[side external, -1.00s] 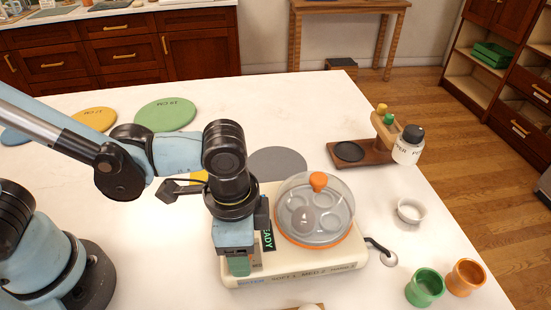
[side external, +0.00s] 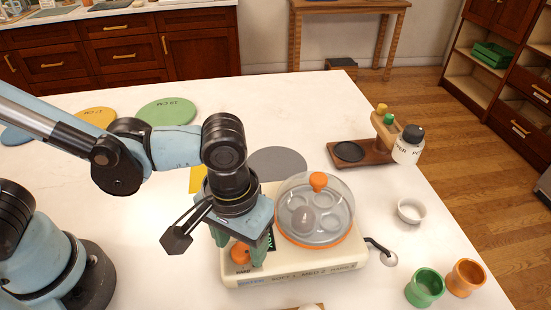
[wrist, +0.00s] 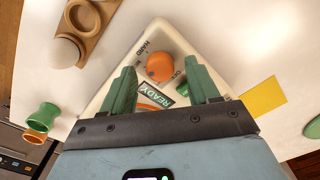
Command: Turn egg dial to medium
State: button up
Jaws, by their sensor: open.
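The egg cooker (side external: 300,272) is a cream base with a clear dome lid (side external: 316,210) and an orange lid knob; an egg shows under the dome. Its orange dial (side external: 241,253) is at the left end of the base, near the label HARD, and shows in the wrist view (wrist: 160,67). My gripper (side external: 236,250) is open above the dial, with its green fingers apart. In the wrist view my fingers (wrist: 163,78) stand either side of the dial's line, apart from it. Which mark the dial points to is not clear.
A READY sign (wrist: 155,95) lies on the cooker near the dial. Green (side external: 425,288) and orange (side external: 466,277) egg cups, a white bowl (side external: 411,211) and a wooden shaker stand (side external: 365,155) are to the right. A yellow square (side external: 198,180) lies behind my gripper.

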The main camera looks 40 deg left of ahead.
aim_at(240, 248)
notch_tip(240, 248, up, 12)
jog(key=f, duration=0.1)
jog(key=w+a+f+t, duration=0.1)
jog(key=w+a+t, duration=0.2)
jog(key=a, duration=0.7)
jog(key=w+a+f+m+t, duration=0.1)
jog(key=w+a+t, duration=0.3)
jog(key=a, duration=0.7)
jog(key=shift+f+m, duration=0.3)
jog(key=shift+f, duration=0.35)
jog(key=shift+a, duration=0.1)
